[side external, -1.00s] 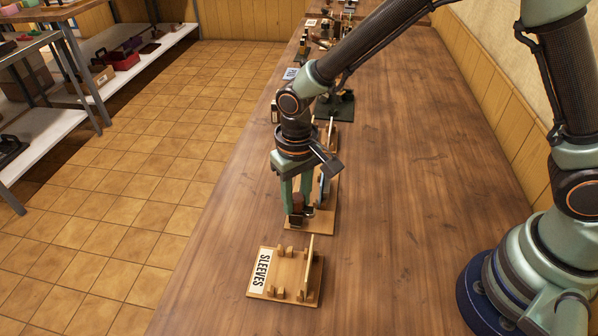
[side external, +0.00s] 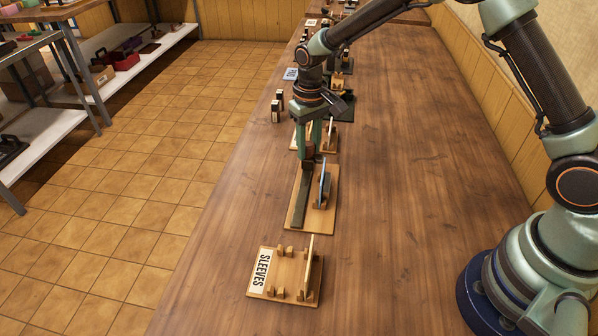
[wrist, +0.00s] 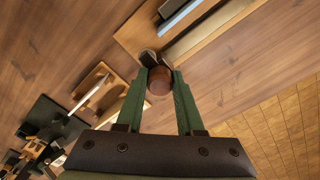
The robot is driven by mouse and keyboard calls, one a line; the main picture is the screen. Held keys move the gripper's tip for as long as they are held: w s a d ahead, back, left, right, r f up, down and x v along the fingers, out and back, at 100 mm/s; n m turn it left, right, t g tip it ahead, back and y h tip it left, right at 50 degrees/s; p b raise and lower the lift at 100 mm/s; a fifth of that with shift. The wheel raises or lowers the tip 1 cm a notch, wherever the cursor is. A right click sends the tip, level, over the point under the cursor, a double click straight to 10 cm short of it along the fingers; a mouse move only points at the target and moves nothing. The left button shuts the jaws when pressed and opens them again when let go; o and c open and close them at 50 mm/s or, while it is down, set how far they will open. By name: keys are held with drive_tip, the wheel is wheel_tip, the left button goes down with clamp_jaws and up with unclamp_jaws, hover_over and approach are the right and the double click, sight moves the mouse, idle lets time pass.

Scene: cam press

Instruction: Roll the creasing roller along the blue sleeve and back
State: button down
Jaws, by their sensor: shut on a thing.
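My gripper (side external: 311,150) is shut on the creasing roller's brown round handle (wrist: 159,80), which sits between the fingers in the wrist view. A dark roller head (wrist: 148,57) shows just beyond it. In the side view the roller is over the far end of a dark flat strip (side external: 301,205) on a wooden board (side external: 322,218). Whether it touches the strip is unclear. A blue-faced piece (side external: 325,186), the only blue thing on this board, stands upright right of the strip. It also shows in the wrist view (wrist: 182,18). I cannot tell whether it is the sleeve.
An empty wooden rack (side external: 290,274) labelled SLEEVES stands nearer the camera. Another wooden stand (side external: 331,135) is just behind my gripper. Small dark blocks (side external: 276,108) and more fixtures line the table further back.

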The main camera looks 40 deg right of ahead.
drive_tip(key=shift+w+d+r, duration=0.1)
drive_tip(key=shift+w+d, duration=0.45)
drive_tip(key=c, duration=0.5)
unclamp_jaws()
drive_tip(key=shift+a+r, duration=0.1)
drive_tip(key=shift+r, duration=0.1)
wheel_tip(320, 180, up, 12)
drive_tip(key=shift+f, duration=0.15)
